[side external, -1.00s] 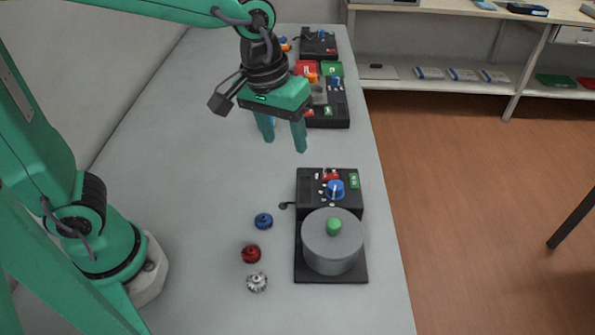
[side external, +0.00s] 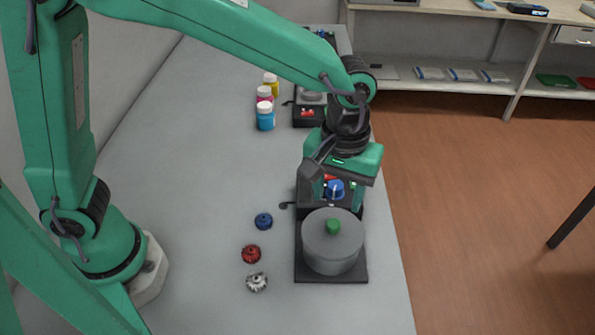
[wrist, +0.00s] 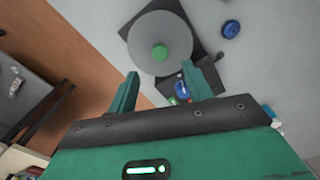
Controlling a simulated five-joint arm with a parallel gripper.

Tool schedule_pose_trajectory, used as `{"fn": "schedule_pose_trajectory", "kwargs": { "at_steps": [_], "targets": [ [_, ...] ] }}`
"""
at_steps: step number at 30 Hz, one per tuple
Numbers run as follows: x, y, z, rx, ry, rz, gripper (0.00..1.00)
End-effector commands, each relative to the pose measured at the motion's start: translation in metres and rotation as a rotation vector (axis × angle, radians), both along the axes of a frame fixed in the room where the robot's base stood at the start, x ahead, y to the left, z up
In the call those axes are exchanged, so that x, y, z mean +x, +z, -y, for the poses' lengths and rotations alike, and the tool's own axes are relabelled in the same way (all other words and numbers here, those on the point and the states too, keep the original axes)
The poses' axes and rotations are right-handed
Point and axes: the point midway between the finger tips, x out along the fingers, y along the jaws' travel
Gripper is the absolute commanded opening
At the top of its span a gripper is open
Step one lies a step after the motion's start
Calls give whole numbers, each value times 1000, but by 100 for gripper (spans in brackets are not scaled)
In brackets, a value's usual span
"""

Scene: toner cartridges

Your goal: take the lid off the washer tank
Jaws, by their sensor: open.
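The washer tank is a grey cylinder (side external: 332,252) on a black base near the table's right edge. Its round grey lid (side external: 318,222) has a green knob (side external: 333,226) in the middle and sits on top. In the wrist view the lid (wrist: 145,38) and its green knob (wrist: 160,52) show beyond my fingertips. My gripper (side external: 337,205) is open and empty, above the control panel just behind the tank. In the wrist view its two fingers (wrist: 162,82) are spread apart, with the knob between their lines but farther off. The fingers hide part of the panel.
The panel has a blue knob (side external: 335,189). A blue (side external: 263,221), a red (side external: 251,254) and a silver (side external: 257,282) small part lie left of the tank. Bottles (side external: 265,117) and another black unit (side external: 308,115) stand farther back. The table between is clear.

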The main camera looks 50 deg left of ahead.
Motion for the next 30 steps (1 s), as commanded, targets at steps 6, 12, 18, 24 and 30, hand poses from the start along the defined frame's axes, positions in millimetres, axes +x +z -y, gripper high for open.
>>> {"fn": "schedule_pose_trajectory", "kwargs": {
  "at_steps": [6,12,18,24,30],
  "targets": [
    [0,-16,-1,1,0,-1,50],
    [0,-18,-1,1,-1,0,50],
    [-1,-31,-1,3,-1,-3,50],
    [-1,-55,0,3,-1,-3,50],
    [-1,-68,0,1,-1,0,50]
  ]
}}
